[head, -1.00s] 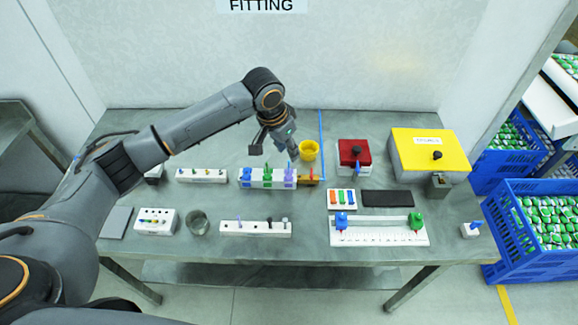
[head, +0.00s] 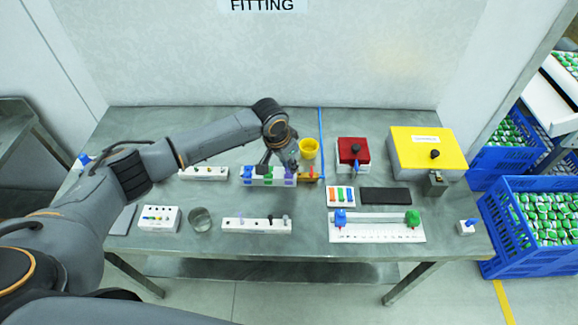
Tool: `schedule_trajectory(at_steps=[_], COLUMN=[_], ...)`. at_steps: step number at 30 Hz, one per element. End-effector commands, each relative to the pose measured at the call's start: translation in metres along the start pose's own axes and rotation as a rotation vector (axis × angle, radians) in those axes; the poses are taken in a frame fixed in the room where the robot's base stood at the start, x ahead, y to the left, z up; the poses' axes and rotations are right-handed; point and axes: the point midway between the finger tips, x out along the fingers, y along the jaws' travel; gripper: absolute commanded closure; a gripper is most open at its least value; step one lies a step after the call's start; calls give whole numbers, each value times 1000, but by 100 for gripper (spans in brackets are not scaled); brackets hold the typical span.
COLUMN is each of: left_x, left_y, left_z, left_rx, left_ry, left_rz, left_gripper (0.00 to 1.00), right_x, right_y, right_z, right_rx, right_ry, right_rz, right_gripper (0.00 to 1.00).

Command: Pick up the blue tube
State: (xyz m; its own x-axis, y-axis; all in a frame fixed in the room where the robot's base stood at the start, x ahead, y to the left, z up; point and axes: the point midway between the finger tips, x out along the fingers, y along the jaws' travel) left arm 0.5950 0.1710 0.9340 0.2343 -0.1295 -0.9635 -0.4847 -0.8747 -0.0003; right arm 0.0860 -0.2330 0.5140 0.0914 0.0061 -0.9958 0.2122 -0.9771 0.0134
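The fingers partly hide the rack's back. My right gripper is out of view.
A yellow cup (head: 308,149) stands close right of the gripper, with a red box (head: 353,150) and a yellow-lidded box (head: 428,152) further right.

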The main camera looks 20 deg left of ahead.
Motion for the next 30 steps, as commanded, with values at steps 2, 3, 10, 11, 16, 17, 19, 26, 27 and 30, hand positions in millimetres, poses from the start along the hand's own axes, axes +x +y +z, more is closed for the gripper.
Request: schedule_trajectory(at_steps=[2, 3, 10, 11, 16, 17, 19, 26, 27, 30], left_x=[0, 0, 0, 0, -2, -4, -8, -44, -52, -78], left_y=[0, 0, 0, 0, 0, -1, -1, 4, 8, 16], left_z=[0, 0, 0, 0, -1, -1, -3, -2, 1, 12], left_rx=[0, 0, 0, 0, 0, 0, 0, 2, 3, 4], left_ry=[0, 0, 0, 0, 1, 0, 2, 2, 3, 5], left_rz=[0, 0, 0, 0, -1, -1, -1, 1, 0, -2], left_gripper=[100, 100, 100, 100, 100, 100, 100, 100, 100, 100], right_x=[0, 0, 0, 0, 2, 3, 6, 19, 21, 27], right_y=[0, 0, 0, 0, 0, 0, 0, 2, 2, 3], right_z=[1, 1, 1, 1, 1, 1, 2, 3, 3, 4], right_rx=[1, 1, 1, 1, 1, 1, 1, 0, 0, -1], right_ry=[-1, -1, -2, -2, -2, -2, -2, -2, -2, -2], right_rz=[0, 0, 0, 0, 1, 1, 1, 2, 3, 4], right_gripper=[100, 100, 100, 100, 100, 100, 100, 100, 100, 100])
